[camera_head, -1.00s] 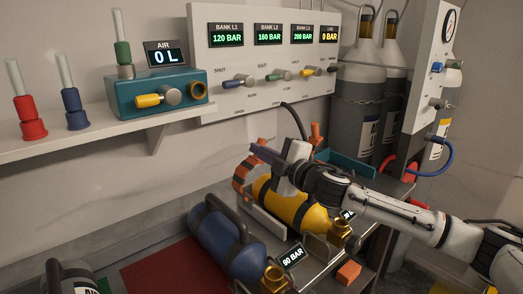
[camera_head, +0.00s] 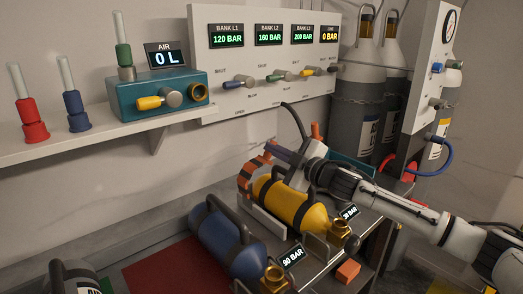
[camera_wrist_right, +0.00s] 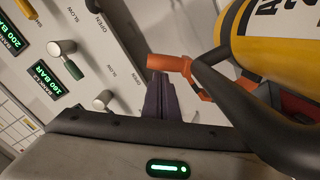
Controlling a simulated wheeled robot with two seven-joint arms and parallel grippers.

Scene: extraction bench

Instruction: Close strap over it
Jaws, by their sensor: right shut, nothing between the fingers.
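A yellow cylinder (camera_head: 302,207) lies in a grey cradle on the bench, with a black handle along its top. It also shows in the right wrist view (camera_wrist_right: 275,40). A segmented orange band (camera_head: 250,176), apparently the strap, curves around its far left end. My right gripper (camera_head: 272,148) is shut and empty, its purple fingers just above and behind that band. In the right wrist view the fingers (camera_wrist_right: 160,98) lie close to an orange grip (camera_wrist_right: 168,63); I cannot tell whether they touch. The black handle (camera_wrist_right: 240,105) partly hides the orange band there. My left gripper is out of view.
A blue cylinder (camera_head: 226,240) lies in front, left of the yellow one. An orange block (camera_head: 348,272) sits at the front right. An upright orange piece (camera_head: 316,131) stands behind my gripper. The valve panel (camera_head: 265,100) is behind; a red mat (camera_head: 165,270) is clear.

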